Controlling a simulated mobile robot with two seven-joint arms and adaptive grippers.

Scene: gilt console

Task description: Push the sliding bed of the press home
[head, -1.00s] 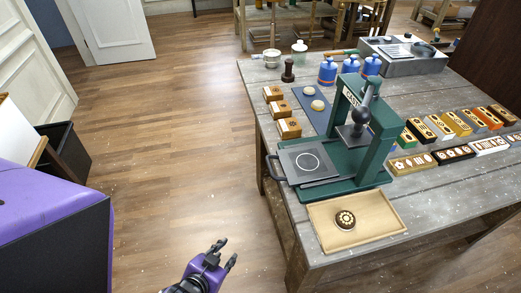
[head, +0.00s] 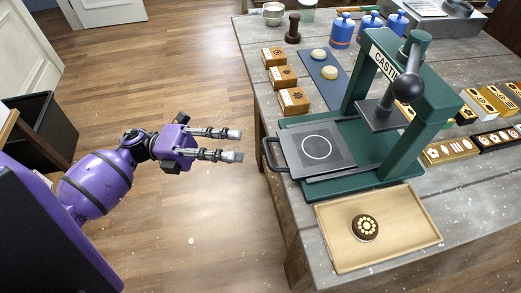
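The green press (head: 425,105) stands on the grey wooden table, with a black ball-ended lever above a dark square pressing plate. Its sliding bed (head: 335,157), a grey plate marked with a white circle, sticks out to the left of the frame. A black handle (head: 268,155) is on the bed's left end and reaches past the table edge. My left gripper (head: 241,144) is open and empty, left of the handle, with its fingers pointing right towards it. A gap of floor shows between them. My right gripper is not in view.
A tan tray (head: 410,252) with a round brown patterned piece (head: 365,228) lies in front of the press. Small wooden boxes (head: 294,100) and a blue mat (head: 332,88) with two pale discs lie behind the bed. Blue bottles (head: 341,30) stand farther back.

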